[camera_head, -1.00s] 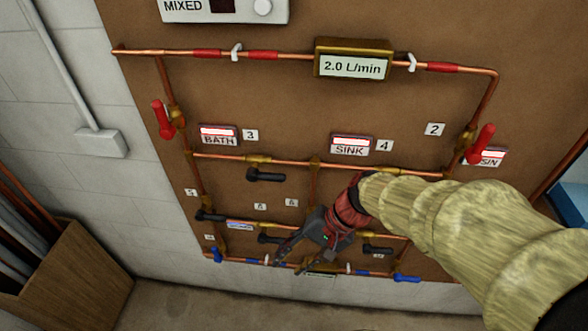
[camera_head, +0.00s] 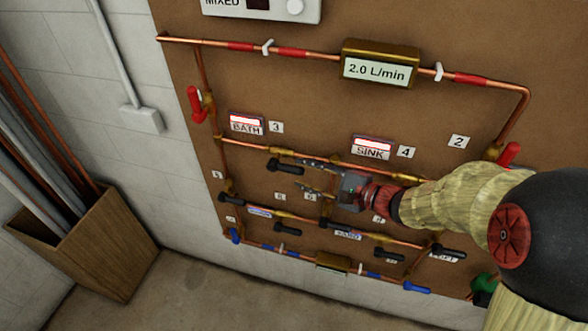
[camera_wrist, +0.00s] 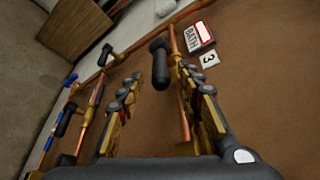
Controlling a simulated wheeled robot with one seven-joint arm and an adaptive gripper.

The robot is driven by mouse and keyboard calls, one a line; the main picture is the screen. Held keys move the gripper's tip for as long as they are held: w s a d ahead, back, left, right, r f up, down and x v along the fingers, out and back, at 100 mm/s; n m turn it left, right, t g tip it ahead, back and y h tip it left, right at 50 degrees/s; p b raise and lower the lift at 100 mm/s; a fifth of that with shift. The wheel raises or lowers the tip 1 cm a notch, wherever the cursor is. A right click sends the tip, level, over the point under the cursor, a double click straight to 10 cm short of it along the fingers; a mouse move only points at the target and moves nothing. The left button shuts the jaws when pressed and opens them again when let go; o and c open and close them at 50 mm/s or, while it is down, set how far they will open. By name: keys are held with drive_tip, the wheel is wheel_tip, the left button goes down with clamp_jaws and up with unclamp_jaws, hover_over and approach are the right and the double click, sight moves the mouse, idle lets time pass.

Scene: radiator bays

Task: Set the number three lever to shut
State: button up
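The number three label (camera_head: 276,127) sits beside the lit BATH sign (camera_head: 246,124); both show in the wrist view, the label (camera_wrist: 210,59) at the upper right. The black lever (camera_head: 285,166) below them lies roughly along the copper pipe, its handle toward the right. My gripper (camera_head: 303,175) is open at this lever's right end, fingers pointing left. In the wrist view the lever (camera_wrist: 160,62) appears between the open fingers of my gripper (camera_wrist: 155,90), nearer the right finger. I cannot tell whether a finger touches it.
The SINK sign (camera_head: 372,147) and number four label (camera_head: 406,152) are above my gripper. Other black levers (camera_head: 287,229) and a blue lever (camera_head: 235,236) are lower on the board. A wooden bin (camera_head: 95,240) with pipes stands at left. Floor between bin and board is clear.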

sight(293, 170)
drive_tip(key=x, duration=0.5)
drive_tip(key=shift+d, duration=0.1)
drive_tip(key=c, duration=0.4)
clamp_jaws()
drive_tip(key=shift+s, duration=0.1)
idle(0.3)
